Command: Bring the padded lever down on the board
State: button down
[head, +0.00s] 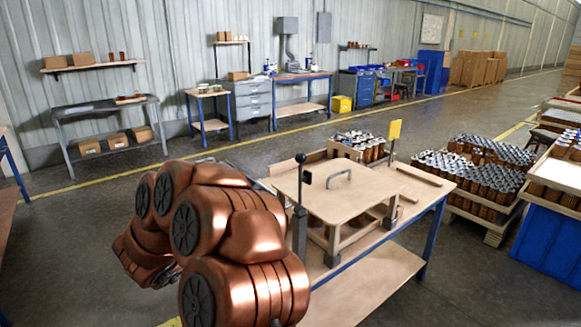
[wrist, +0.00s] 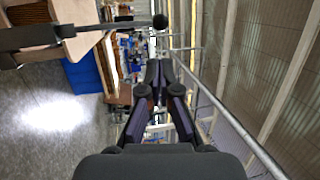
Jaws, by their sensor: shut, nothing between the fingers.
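The lever (head: 299,195) stands upright at the left front of the workbench, with a black ball knob (head: 300,158) on top and a small dark pad (head: 307,177) sticking out to the right. The wooden board (head: 325,205) lies level beside it on a raised frame and carries a grey handle (head: 340,179). The wrist view shows the lever's rod (wrist: 115,26) lying across the upper left, its ball knob (wrist: 160,21) beyond my fingertips. My gripper (wrist: 158,72) is shut, empty and apart from the lever. In the head view my copper arm hides it.
The workbench (head: 350,292) has blue legs and a lower shelf. Crates of cartridges (head: 476,172) stand to the right, near a blue bin (head: 545,245). Open floor lies behind the workbench.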

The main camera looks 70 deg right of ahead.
aim_at(297, 161)
jog(key=p+x, duration=0.2)
jog(key=x, duration=0.4)
jog(key=p+x, duration=0.3)
jog(key=x, duration=0.3)
jog(key=shift+d+r, duration=0.3)
jog(key=shift+d, duration=0.05)
jog(key=shift+s+d+f, duration=0.1)
jog(key=shift+s+d, duration=0.1)
jog(key=shift+d, duration=0.4)
jog(key=shift+d, duration=0.1)
